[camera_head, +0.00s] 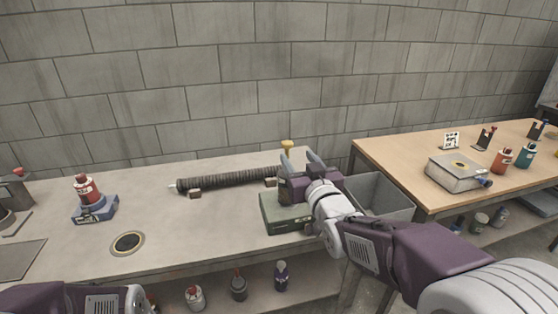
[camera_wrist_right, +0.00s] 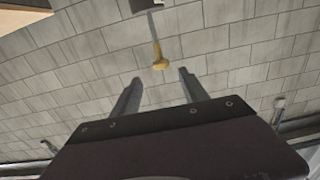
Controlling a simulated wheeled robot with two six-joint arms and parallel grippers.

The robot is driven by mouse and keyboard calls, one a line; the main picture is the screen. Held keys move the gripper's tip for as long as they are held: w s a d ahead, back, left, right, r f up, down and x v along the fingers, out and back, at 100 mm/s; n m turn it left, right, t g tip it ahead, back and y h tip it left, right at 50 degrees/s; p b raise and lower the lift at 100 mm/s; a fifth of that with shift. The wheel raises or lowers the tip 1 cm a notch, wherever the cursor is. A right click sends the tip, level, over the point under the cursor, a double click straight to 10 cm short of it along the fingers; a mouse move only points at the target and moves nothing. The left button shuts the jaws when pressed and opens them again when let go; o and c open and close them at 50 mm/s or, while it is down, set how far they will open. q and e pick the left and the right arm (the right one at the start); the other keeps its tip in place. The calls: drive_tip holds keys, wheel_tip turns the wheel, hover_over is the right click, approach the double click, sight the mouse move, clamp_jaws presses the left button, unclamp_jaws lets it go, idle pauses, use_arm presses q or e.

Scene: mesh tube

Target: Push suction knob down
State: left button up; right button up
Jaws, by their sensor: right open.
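The yellow knob (camera_head: 287,145) shows just behind and above my right gripper in the head view, in front of the grey wall; its lower part is hidden by the gripper. In the right wrist view the yellow knob (camera_wrist_right: 159,58) sits at the end of a thin grey rod, ahead of the gap between the fingertips and apart from them. My right gripper (camera_head: 301,159) is open and empty, above the green box (camera_head: 285,219). Its two spread fingers also show in the right wrist view (camera_wrist_right: 160,80). My left gripper is outside the frames; only part of that arm shows at bottom left.
A dark ribbed tube (camera_head: 228,179) lies on supports on the grey table (camera_head: 180,232). A red bottle (camera_head: 86,188) on a blue base stands left. A grey bin (camera_head: 383,190) sits right of the gripper, beside a wooden table (camera_head: 400,160). The table's front middle is clear.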

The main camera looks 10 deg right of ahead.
sight(289, 147)
drive_tip(key=w, duration=0.9)
drive_tip(key=shift+w+a+r, duration=0.1)
drive_tip(key=shift+a, duration=0.25)
drive_tip(key=shift+c, duration=0.3)
clamp_jaws()
idle(0.6)
